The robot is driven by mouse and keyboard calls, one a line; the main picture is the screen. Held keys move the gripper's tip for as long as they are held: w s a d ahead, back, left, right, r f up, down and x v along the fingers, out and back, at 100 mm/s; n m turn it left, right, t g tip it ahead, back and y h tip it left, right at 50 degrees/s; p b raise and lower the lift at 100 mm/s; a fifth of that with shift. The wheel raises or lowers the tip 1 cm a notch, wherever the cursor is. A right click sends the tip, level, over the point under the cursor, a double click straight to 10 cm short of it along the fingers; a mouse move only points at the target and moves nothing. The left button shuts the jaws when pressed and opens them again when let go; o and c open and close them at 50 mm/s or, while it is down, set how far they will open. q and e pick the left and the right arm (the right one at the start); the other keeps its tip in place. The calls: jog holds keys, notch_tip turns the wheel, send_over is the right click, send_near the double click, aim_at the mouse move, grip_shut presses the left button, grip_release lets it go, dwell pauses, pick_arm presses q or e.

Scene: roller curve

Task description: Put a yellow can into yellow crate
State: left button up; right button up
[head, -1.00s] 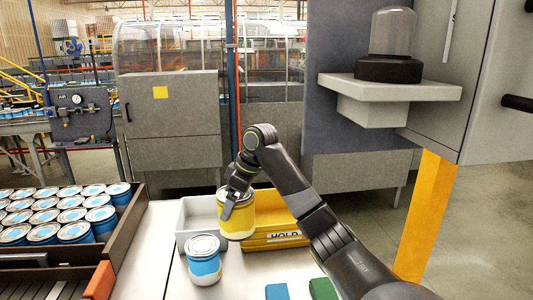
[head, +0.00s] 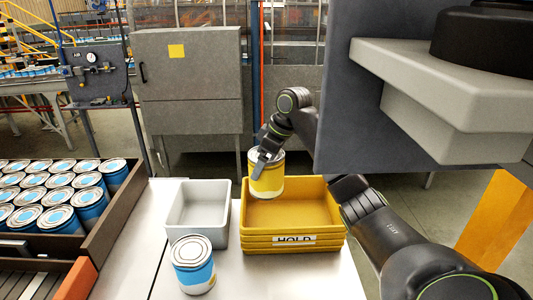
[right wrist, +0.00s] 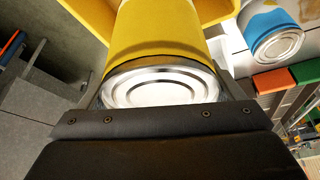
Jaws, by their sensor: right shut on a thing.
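A yellow can (head: 268,178) with a pale metal lid is held by my right gripper (head: 262,158), over the left back part of the yellow crate. The can also fills the middle of the right wrist view (right wrist: 158,45), between the gripper's fingers. The yellow crate (head: 292,242) has a "HOLD" label on its front and stands on the pale table. Its visible inside looks empty. The can hides part of its back left corner. I cannot tell how far the can's bottom is above the crate floor. My left gripper is not in view.
A grey bin (head: 197,215) stands left of the yellow crate. A blue and white can (head: 193,266) stands in front of it. A dark-sided tray of blue cans (head: 100,225) is at the left. A grey housing with a ledge (head: 385,60) overhangs on the right.

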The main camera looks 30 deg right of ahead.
jog(key=f, duration=0.5)
jog(key=shift+w+d+f, duration=0.15)
jog(key=shift+d+f, duration=0.2)
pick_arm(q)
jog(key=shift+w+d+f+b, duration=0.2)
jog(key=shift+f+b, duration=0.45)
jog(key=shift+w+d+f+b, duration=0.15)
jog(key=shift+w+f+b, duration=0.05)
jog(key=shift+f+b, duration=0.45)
pick_arm(e)
notch_tip(320, 180, down, 8)
jog(key=shift+f, duration=0.2)
jog(key=o, duration=0.9)
jog(key=shift+a, duration=0.1)
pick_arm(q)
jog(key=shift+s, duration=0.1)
